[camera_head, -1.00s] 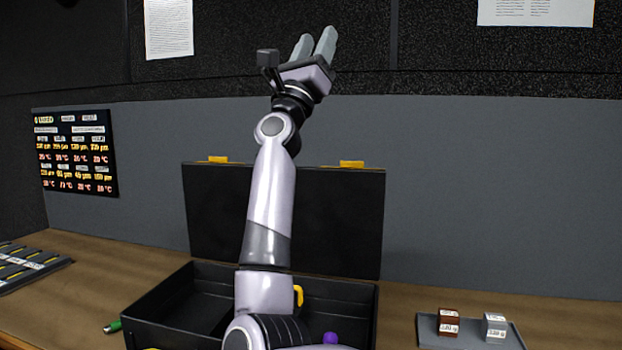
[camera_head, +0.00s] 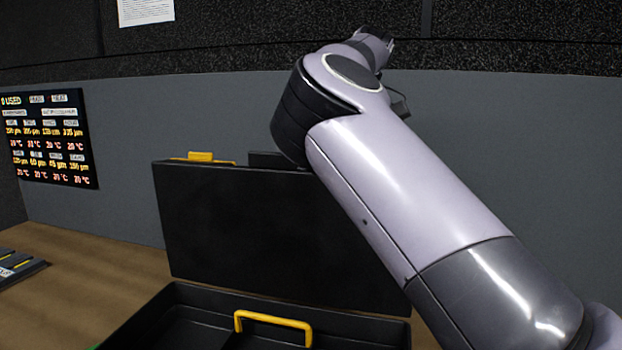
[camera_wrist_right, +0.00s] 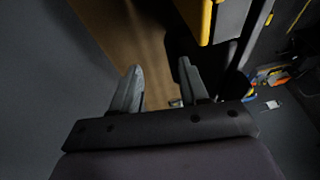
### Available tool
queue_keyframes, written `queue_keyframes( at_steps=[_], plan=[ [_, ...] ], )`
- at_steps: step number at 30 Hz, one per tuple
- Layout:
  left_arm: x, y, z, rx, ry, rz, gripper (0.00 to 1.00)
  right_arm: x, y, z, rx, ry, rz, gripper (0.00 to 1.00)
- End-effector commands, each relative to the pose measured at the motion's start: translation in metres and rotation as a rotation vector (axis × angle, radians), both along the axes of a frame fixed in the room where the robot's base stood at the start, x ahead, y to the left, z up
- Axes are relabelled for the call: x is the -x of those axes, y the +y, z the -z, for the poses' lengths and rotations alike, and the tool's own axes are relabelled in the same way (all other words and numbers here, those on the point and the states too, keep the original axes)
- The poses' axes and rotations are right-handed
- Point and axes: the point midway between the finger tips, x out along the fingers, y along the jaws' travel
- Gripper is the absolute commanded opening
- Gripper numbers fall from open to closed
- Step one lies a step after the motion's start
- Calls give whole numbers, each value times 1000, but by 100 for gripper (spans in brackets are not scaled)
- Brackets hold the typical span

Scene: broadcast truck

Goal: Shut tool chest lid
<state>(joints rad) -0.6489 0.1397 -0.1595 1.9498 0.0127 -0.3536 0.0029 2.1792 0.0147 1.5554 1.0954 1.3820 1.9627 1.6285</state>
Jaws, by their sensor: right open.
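The black tool chest (camera_head: 160,320) stands on the wooden counter. Its lid (camera_head: 230,225) is open, standing upright at the back, with a yellow latch (camera_head: 205,157) on its top edge. A yellow handle (camera_head: 273,322) shows at the chest. My right arm crosses in front of the lid's right part and hides it. My right gripper (camera_head: 386,44) is above and beyond the lid, mostly hidden by the arm. In the right wrist view its two fingers (camera_wrist_right: 160,72) are apart and empty, pointing down beside the lid (camera_wrist_right: 232,20). My left gripper is not in view.
The grey wall (camera_head: 120,150) rises close behind the lid. A panel of readouts (camera_head: 45,140) hangs at the left. A dark rack (camera_head: 18,268) lies on the counter (camera_head: 85,270) at far left. Bare counter separates the rack from the chest.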

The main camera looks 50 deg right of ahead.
Motion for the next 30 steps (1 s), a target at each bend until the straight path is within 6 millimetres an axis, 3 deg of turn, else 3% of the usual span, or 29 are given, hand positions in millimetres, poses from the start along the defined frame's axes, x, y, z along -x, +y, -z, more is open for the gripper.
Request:
queue_keyframes(
  at_steps=[5, 19, 29, 30],
  plan=[
    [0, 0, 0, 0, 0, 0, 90, -4, 18, -3, -69, -18, -36, 44],
    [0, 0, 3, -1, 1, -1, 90, -19, 37, 52, -67, -18, -36, 44],
    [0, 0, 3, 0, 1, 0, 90, -20, 38, 56, -65, -18, -35, 44],
    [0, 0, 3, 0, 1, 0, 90, -20, 38, 56, -65, -18, -35, 31]
  ],
)
